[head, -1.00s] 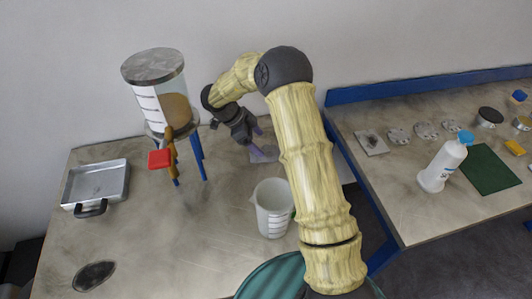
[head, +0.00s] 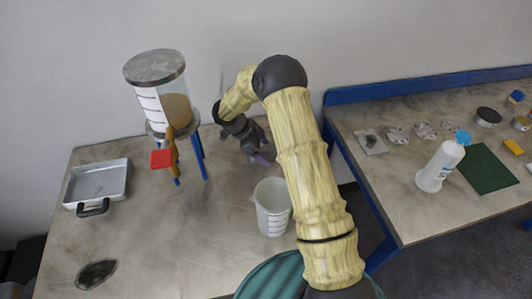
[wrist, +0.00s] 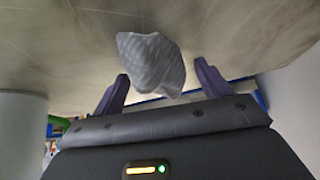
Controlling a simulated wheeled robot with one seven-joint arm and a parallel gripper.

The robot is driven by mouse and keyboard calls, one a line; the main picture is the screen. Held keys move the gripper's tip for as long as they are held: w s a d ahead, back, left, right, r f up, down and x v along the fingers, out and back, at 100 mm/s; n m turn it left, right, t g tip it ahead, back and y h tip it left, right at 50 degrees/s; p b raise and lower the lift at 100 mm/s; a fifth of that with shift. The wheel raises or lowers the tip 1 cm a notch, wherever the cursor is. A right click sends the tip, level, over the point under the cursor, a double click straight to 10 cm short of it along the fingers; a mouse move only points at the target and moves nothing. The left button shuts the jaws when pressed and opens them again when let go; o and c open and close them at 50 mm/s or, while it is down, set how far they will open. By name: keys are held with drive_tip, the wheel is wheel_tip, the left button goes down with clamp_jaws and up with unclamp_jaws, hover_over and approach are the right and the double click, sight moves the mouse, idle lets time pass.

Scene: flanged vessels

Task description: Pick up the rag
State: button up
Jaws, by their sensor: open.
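The rag (wrist: 152,62) is a crumpled light-grey patterned cloth. In the wrist view it lies on the tabletop, just ahead of and between the purple fingertips. My gripper (wrist: 162,82) is open, with one finger on each side of the rag and a gap to each. In the head view my gripper (head: 259,158) is low over the back of the left table, behind the beaker. The rag is not clearly seen there, hidden by my gripper and arm.
A white beaker (head: 272,208) stands just in front of my gripper. A clear vessel (head: 160,95) with a red-handled valve (head: 161,159) stands on blue legs to the left. A metal tray (head: 97,186) lies farther left.

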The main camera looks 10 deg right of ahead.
sight(263, 150)
drive_tip(key=shift+c, duration=0.5)
drive_tip(key=c, duration=1)
drive_tip(key=shift+r, duration=0.1)
wheel_tip(263, 150, up, 10)
drive_tip(key=shift+f+b, duration=0.1)
drive_tip(key=shift+b, duration=0.25)
drive_tip(key=shift+w, duration=0.1)
